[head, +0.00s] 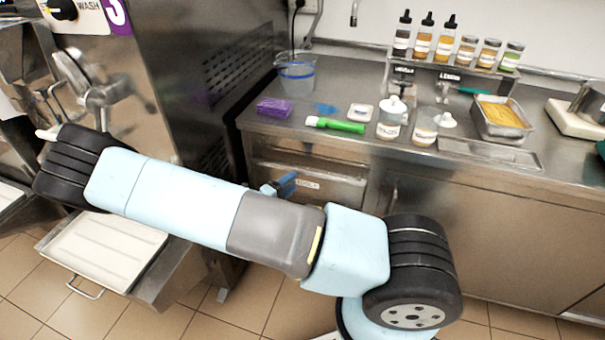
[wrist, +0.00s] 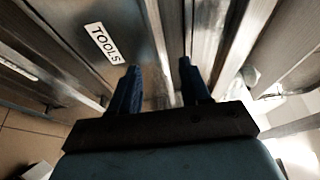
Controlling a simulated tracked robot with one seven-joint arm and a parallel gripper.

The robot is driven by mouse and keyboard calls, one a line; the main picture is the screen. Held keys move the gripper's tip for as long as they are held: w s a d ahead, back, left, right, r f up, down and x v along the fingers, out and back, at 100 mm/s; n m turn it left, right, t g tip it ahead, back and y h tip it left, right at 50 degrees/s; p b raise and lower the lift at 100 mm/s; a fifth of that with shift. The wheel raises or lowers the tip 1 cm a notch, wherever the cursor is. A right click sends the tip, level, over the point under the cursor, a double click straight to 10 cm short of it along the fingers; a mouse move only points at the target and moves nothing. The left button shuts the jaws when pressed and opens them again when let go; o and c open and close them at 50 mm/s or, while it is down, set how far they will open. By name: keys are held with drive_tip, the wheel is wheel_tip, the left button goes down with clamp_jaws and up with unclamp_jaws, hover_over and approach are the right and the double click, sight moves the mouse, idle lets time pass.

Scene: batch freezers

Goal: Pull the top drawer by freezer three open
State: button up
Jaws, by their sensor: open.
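The top drawer (head: 340,188) is a steel front under the counter, just right of freezer three (head: 190,60). It looks shut. Its white label reads TOOLS in the wrist view (wrist: 103,43). My gripper (wrist: 158,68) is open, with its two blue fingers pointing at the drawer front. In the head view part of its blue fingers (head: 281,186) shows at the left of the label. A pale metal strip runs between the fingers in the wrist view; I cannot tell whether it is the handle or whether the fingers touch it. My arm hides much below the drawer.
The counter (head: 350,75) holds a clear jug (head: 296,72), a purple block (head: 274,108), a green-handled tool (head: 335,125), jars and a tray of yellow food (head: 502,118). Steel cupboard doors (head: 490,220) lie right of the drawer. A white tray (head: 103,250) sits low at the left.

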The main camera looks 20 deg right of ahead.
sight(302, 174)
drive_tip(key=x, duration=0.7)
drive_tip(key=shift+w+d, duration=0.1)
drive_tip(key=shift+d, duration=0.15)
drive_tip(key=shift+c, duration=0.3)
clamp_jaws()
drive_tip(key=shift+a, duration=0.15)
